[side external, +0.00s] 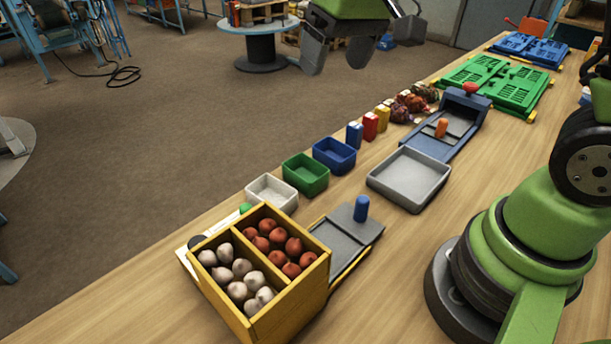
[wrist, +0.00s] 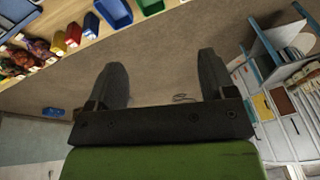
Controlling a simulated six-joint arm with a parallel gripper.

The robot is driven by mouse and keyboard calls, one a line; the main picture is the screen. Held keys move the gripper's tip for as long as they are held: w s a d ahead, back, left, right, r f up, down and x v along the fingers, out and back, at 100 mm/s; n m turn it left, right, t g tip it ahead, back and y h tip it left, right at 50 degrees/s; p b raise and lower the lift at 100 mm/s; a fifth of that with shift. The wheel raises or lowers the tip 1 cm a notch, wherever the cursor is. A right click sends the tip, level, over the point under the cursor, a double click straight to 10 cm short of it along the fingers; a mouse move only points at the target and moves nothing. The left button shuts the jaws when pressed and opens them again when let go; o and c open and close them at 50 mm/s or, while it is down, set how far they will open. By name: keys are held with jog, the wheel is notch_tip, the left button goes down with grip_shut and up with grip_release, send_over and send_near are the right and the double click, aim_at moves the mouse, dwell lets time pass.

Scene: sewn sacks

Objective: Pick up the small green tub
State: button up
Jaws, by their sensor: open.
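The small green tub (side external: 312,186) stands on the wooden bench, between a white tub (side external: 272,194) and a blue tub (side external: 335,155). It looks empty. In the wrist view the green tub (wrist: 150,6) is cut by the top edge, beside the blue tub (wrist: 114,13). My gripper (side external: 337,64) is at the top of the side view, raised and well apart from the tub, out past the bench's far edge. In the wrist view my gripper (wrist: 160,65) has its two dark fingers wide apart with nothing between them.
A yellow divided box (side external: 318,283) with red and white sacks stands at the front. A grey tray (side external: 409,179), a device with a blue handle (side external: 346,237), and small blue, red and yellow packs (side external: 370,126) are nearby. Green crates (side external: 495,84) lie farther back.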

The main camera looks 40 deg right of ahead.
jog(key=w+f+n+g, duration=0.1)
jog(key=w+f+g, duration=0.1)
jog(key=w+f, duration=0.6)
jog(key=g, duration=0.1)
send_near(306, 170)
jog(key=shift+n+h, duration=0.4)
jog(key=s+a, duration=0.1)
jog(key=s+a+f, duration=0.1)
jog(key=a, duration=0.1)
jog(key=shift+s+f, duration=0.1)
jog(key=shift+f, duration=0.15)
notch_tip(306, 170, down, 6)
jog(key=shift+r, duration=0.1)
jog(key=c, duration=0.7)
